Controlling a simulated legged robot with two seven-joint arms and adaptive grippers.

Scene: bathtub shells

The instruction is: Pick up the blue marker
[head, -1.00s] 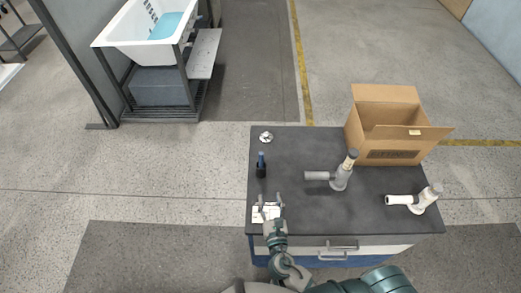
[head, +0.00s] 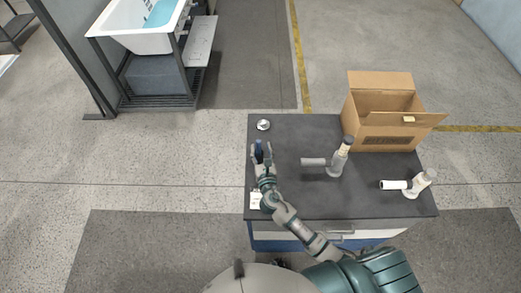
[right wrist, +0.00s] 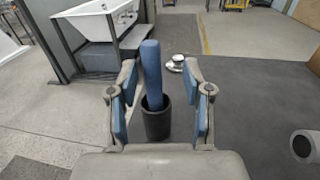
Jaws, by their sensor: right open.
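The blue marker (right wrist: 151,75) stands upright, leaning slightly, in a dark cup (right wrist: 156,122) in the right wrist view. In the head view the marker (head: 259,147) is small and partly covered by my right gripper (head: 262,152). In the right wrist view my right gripper (right wrist: 160,100) is open, its blue-padded fingers to the left and right of the marker and cup. The marker seems to lie a little beyond the fingertips, and I see no contact. My left gripper is not in view.
A bathtub (head: 125,45) stands on a rack at the back left.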

